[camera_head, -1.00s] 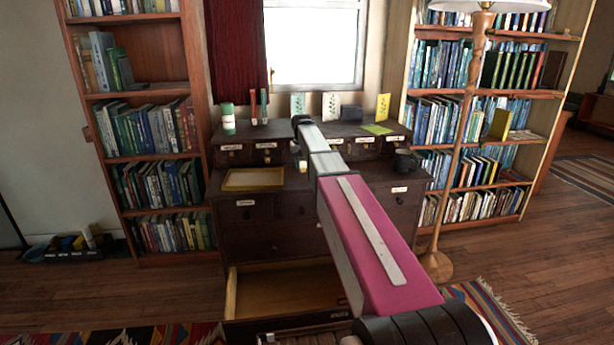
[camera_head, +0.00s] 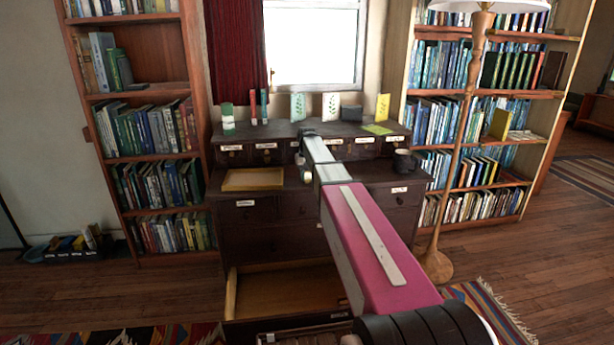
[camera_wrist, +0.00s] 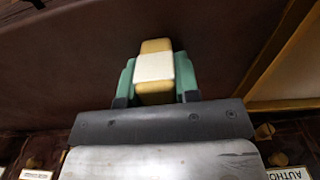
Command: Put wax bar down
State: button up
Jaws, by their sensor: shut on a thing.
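The wax bar (camera_wrist: 155,66) is yellow with a pale band around its middle. In the wrist view it sits between the green fingers of my gripper (camera_wrist: 157,78), which is shut on it. In the head view my gripper (camera_head: 303,168) is over the front part of the dark cabinet's top, right of the shallow yellow tray, mostly hidden by my arm. Whether the bar touches the cabinet top (camera_wrist: 60,55) is unclear.
The yellow tray (camera_head: 228,186) lies left on the cabinet top; its edge also shows in the wrist view (camera_wrist: 288,66). A dark mug (camera_head: 403,161) stands at the right. Small labelled drawers (camera_head: 233,154) line the back. A lower drawer (camera_head: 232,295) stands open.

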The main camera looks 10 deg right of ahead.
jog(key=o, duration=0.8)
jog(key=shift+o, duration=0.2)
notch_tip(320, 180, up, 12)
jog(key=shift+r, duration=0.15)
jog(key=s+f, duration=1.5)
jog(key=s, duration=0.2)
jog(key=s+f, duration=1.5)
jog(key=s, duration=0.3)
jog(key=shift+s+f, duration=0.1)
